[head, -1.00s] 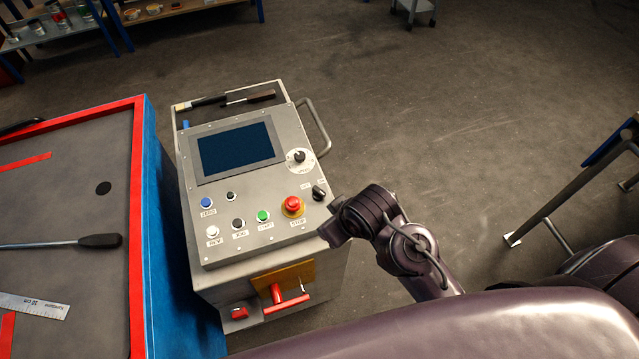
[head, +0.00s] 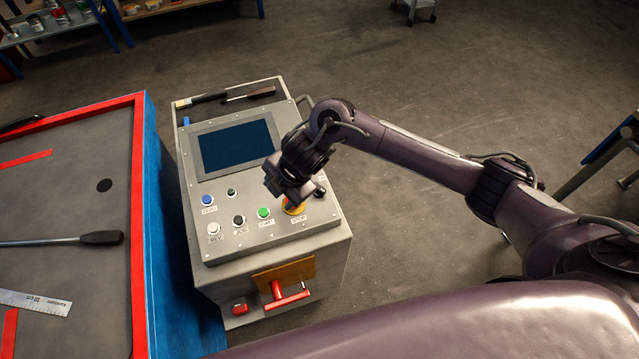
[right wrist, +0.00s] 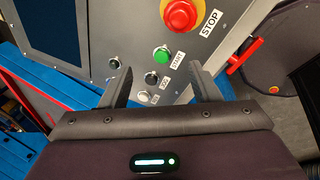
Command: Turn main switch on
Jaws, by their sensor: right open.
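A grey control cabinet (head: 262,236) stands beside the blue-sided table. Low on its front, a red handle (head: 278,293) sits at a yellow plate (head: 296,272); I read no label on it. A red handle also shows at the right of the right wrist view (right wrist: 245,56). My right gripper (head: 279,192) hangs over the sloped panel by the red stop button, partly covering it. In the right wrist view its two fingers (right wrist: 159,86) are apart with nothing between them, pointing at the panel. My left gripper is not in view.
The panel carries a dark screen (head: 237,147), a green start button (head: 263,213), a red stop button (right wrist: 181,13) and several other buttons. A small red part (head: 239,309) sits low on the cabinet front. The floor right of the cabinet is clear.

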